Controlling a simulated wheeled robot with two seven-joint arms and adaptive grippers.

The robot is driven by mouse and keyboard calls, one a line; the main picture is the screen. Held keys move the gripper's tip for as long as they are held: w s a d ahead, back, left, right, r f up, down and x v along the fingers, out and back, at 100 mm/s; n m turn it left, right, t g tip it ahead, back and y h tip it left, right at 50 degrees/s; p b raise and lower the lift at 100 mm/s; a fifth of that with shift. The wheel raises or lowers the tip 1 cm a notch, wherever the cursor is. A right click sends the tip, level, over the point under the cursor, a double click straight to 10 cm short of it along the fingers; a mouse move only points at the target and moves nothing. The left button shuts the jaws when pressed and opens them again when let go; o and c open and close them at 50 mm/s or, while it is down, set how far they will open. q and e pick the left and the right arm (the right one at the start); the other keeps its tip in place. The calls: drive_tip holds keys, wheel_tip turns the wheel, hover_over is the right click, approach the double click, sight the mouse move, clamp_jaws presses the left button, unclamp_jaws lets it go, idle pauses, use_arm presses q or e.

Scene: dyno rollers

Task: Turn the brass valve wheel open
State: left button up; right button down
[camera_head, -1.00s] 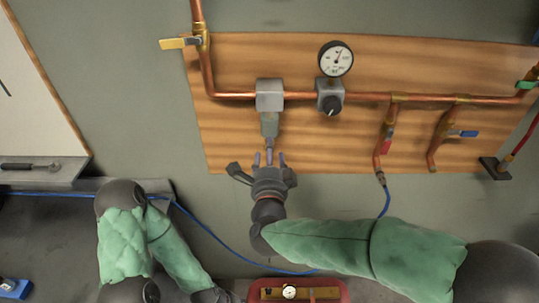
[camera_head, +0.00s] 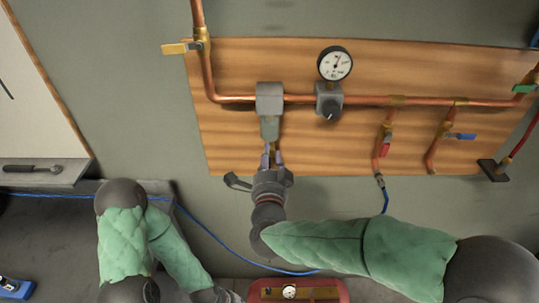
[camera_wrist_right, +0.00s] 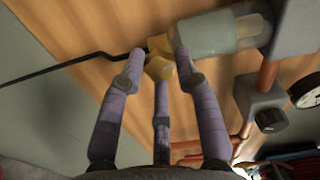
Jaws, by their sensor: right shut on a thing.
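The brass valve wheel (camera_wrist_right: 160,62) shows in the right wrist view as a small lobed knob at the lower end of a grey-green cylinder (camera_wrist_right: 222,35). In the head view the cylinder (camera_head: 270,129) hangs under a grey block (camera_head: 269,97) on the copper pipe. My right gripper (camera_head: 272,157) reaches up from below, and its purple fingers (camera_wrist_right: 160,75) are closed around the brass wheel. In the head view the fingers mostly hide the wheel. My left arm hangs at the lower left; its gripper is not visible.
A wooden board (camera_head: 330,150) carries copper pipes, a round gauge (camera_head: 335,63) and a dark knob on a grey block (camera_head: 329,102). Valves with yellow (camera_head: 175,48), red (camera_head: 385,148) and blue (camera_head: 462,136) handles are nearby. A blue hose (camera_head: 210,234) runs below. A red case (camera_head: 335,291) sits at the bottom.

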drive_tip(key=n+p, duration=1.4)
drive_tip(key=n, duration=1.3)
drive_tip(key=shift+n, duration=0.4)
drive_tip(key=shift+f+n, duration=0.1)
drive_tip(key=shift+n, duration=0.2)
drive_tip(key=c, duration=0.9)
unclamp_jaws()
drive_tip(key=s, duration=1.2)
